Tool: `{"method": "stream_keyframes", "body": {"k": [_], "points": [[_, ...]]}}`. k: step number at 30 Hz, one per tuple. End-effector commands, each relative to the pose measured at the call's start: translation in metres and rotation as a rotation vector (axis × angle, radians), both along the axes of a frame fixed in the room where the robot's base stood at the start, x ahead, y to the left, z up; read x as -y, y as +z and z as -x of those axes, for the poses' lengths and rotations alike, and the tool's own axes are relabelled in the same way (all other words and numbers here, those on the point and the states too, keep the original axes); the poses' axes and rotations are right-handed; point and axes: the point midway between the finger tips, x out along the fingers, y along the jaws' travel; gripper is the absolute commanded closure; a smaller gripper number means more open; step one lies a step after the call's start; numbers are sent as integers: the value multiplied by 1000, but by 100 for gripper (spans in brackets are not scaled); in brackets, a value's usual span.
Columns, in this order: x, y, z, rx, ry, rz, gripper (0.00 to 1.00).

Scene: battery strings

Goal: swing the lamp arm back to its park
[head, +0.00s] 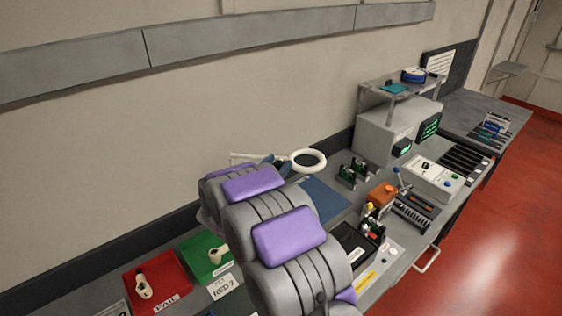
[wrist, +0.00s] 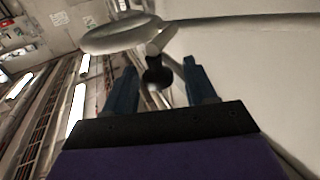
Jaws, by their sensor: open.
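The lamp has a white ring-shaped head (head: 309,161) over the back of the bench, just right of my gripper (head: 278,164). A thin white bar of the lamp arm (head: 244,156) shows left of my gripper, along the wall. In the wrist view the ring (wrist: 113,36) lies beyond my gripper (wrist: 161,86), with a pale neck and a dark round knob (wrist: 157,77) below it. My blue fingers stand apart, and the knob appears in the gap between them. I cannot tell whether either finger touches it. My arm hides part of the lamp arm and its base.
A blue mat (head: 324,196) lies below the ring. Small green boards (head: 354,172), an orange box (head: 382,194) and a grey instrument (head: 388,130) stand to the right. A red tray (head: 157,283) and a green tray (head: 205,256) sit left of my arm. The wall runs close behind.

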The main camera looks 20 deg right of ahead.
Motion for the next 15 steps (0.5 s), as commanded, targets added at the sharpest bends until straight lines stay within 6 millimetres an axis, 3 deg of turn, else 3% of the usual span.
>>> {"method": "stream_keyframes", "body": {"k": [6, 15], "points": [[17, 2, -14, 5, -2, 1, 44], [19, 2, -17, 3, 0, 1, 44]]}}
